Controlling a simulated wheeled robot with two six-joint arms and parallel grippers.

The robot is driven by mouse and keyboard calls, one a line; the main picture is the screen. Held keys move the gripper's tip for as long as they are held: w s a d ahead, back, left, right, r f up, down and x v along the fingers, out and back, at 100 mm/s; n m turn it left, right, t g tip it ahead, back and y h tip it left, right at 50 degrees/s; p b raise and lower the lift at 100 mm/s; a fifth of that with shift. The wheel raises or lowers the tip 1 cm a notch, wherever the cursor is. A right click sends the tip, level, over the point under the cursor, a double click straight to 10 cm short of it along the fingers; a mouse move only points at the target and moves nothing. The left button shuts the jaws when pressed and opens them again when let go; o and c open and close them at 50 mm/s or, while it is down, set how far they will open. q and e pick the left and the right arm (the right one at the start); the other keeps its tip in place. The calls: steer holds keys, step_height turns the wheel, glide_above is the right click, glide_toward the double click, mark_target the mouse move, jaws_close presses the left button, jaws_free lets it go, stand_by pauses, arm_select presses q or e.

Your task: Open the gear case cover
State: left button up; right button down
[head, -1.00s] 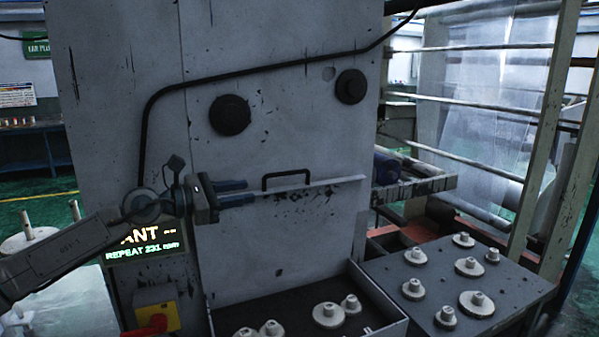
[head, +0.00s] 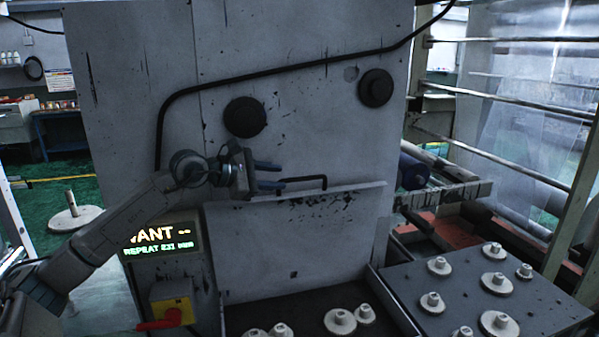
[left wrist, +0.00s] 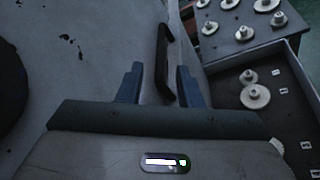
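The gear case cover (head: 300,245) is a scuffed grey panel low on the machine's front, with a slanted top edge; it looks closed. Its black bar handle (head: 305,179) stands near that top edge. My left gripper (head: 281,176) comes from the left, and its two blue fingers reach the handle's left end. In the left wrist view the fingers (left wrist: 160,70) are apart, with the near end of the handle (left wrist: 163,55) between them and a gap on each side. I cannot tell any contact. My right gripper is in neither view.
A dark tray (head: 300,313) with several pale gears lies below the cover. A grey table (head: 460,280) with more gears stands to its right. A lit display (head: 160,238) and a red-handled yellow switch (head: 172,311) are at left. A black cable (head: 270,75) crosses the machine above.

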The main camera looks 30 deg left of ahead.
mark_target(293, 180)
arm_select(q)
steer(key=p+x, duration=0.3)
steer(key=x, duration=0.2)
steer(key=shift+w+d, duration=0.2)
steer(key=shift+w, duration=0.1)
steer(key=shift+p+x, duration=0.35)
steer(key=shift+x, duration=0.65)
steer(key=shift+f, duration=0.15)
jaws_close()
